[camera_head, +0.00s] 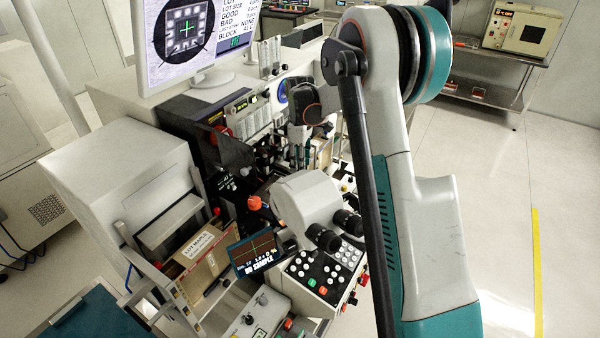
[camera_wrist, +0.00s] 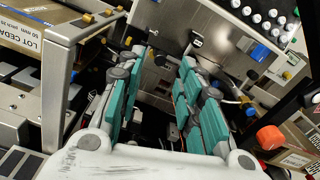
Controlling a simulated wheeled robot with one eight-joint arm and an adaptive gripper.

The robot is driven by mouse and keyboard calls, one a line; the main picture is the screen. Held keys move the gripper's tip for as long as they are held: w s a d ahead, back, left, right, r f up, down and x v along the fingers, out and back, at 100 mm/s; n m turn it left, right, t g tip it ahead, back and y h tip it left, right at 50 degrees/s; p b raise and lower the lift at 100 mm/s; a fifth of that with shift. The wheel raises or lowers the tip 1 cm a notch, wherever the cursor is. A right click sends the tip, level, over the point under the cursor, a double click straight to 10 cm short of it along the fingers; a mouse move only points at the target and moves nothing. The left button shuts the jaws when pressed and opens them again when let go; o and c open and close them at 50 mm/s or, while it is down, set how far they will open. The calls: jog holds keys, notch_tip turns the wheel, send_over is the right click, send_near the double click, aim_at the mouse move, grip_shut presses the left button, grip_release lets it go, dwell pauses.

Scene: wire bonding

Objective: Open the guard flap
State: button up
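My gripper (camera_wrist: 163,64) is open in the wrist view, its two teal-padded fingers well apart with nothing held between them. Dark machine parts and a metal plate (camera_wrist: 160,72) show beyond and between the fingers. In the head view my gripper (camera_head: 306,152) points down into the bonding machine's work area, partly hidden behind the white microscope head. A dark slanted panel (camera_head: 232,152) left of it may be the guard flap; I cannot be sure. Whether the fingers touch anything cannot be told.
The white microscope (camera_head: 303,200) with black eyepieces stands close in front of my gripper. An orange knob (camera_head: 254,202) is near it and shows in the wrist view (camera_wrist: 270,137). A labelled carton (camera_head: 200,247), small screen (camera_head: 255,252) and button panel (camera_head: 322,272) crowd the front. Floor at right is clear.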

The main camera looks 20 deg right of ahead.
jog(key=shift+f, duration=2.1)
grip_shut()
